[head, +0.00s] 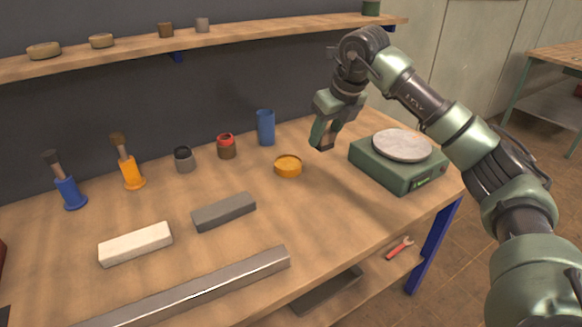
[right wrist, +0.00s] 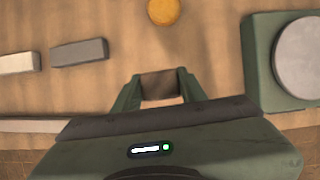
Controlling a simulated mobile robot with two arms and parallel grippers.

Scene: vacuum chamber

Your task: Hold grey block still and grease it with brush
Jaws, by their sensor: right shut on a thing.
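The grey block (head: 223,211) lies flat on the workbench, right of a white block; it also shows at the left of the right wrist view (right wrist: 79,52). Two brushes stand bristles up at the left: one with a blue handle (head: 69,193) and one with an orange handle (head: 131,172). My right gripper (head: 322,137) is above the bench, between an orange dish and a green scale, apart from the grey block. It is shut on a small brown thing (right wrist: 158,84), mostly hidden by the fingers; I cannot tell what it is. My left gripper is not in view.
The white block (head: 136,244), a long metal bar (head: 200,290), orange dish (head: 288,166), red jar (head: 227,147), grey jar (head: 184,159), blue cup (head: 265,127) and green scale (head: 385,172) stand on the bench. A shelf (head: 250,29) runs above. Bench around the grey block is clear.

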